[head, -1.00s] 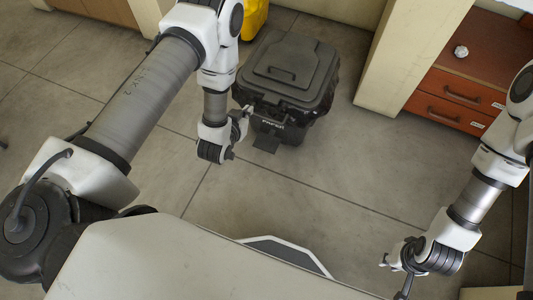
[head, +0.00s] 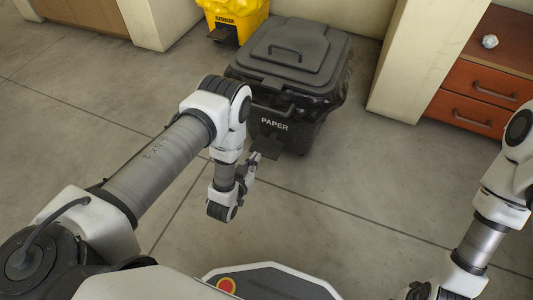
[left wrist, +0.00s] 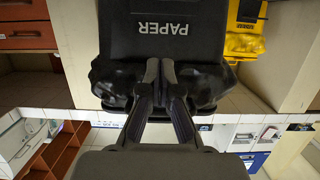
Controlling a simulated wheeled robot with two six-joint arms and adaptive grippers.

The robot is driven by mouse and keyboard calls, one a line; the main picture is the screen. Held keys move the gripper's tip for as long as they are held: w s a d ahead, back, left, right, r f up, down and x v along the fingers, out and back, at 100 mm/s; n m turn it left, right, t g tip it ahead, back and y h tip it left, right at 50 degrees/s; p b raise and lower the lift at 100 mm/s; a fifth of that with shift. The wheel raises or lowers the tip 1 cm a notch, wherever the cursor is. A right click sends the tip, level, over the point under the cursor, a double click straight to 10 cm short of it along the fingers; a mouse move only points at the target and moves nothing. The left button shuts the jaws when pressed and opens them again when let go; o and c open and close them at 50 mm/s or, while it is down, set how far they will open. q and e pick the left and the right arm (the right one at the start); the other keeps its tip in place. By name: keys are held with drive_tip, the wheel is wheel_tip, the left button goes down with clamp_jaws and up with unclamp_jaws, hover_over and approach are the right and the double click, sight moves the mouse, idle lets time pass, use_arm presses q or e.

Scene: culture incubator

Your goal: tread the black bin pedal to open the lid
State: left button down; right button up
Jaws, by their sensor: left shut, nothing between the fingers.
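The black bin (head: 290,68) marked PAPER stands on the floor at the top middle of the head view, with its lid (head: 295,45) down. Its dark pedal (head: 268,148) sticks out low at the front. My left gripper (head: 254,160) is shut and empty, right beside the pedal in the picture; I cannot tell whether they touch. In the left wrist view the bin (left wrist: 130,45) appears upside down behind the shut fingers (left wrist: 160,68), and the pedal is not clearly seen. My right gripper (head: 417,291) is cut by the bottom edge, so its jaws cannot be judged.
A yellow bin (head: 233,18) stands behind and left of the black one. A pale wall end (head: 398,65) and a cabinet with red-brown drawers (head: 472,98) stand at the right. The tiled floor (head: 330,205) in front is clear.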

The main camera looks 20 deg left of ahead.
use_arm(q)
drive_tip(key=b, duration=0.6)
hover_over(266, 152)
wheel_tip(266, 152, down, 3)
drive_tip(key=shift+w+r, duration=0.1)
drive_tip(key=shift+w, duration=0.05)
wheel_tip(266, 152, down, 3)
drive_tip(key=shift+r+b, duration=0.1)
drive_tip(key=shift+b, duration=0.9)
drive_tip(key=shift+f, duration=0.4)
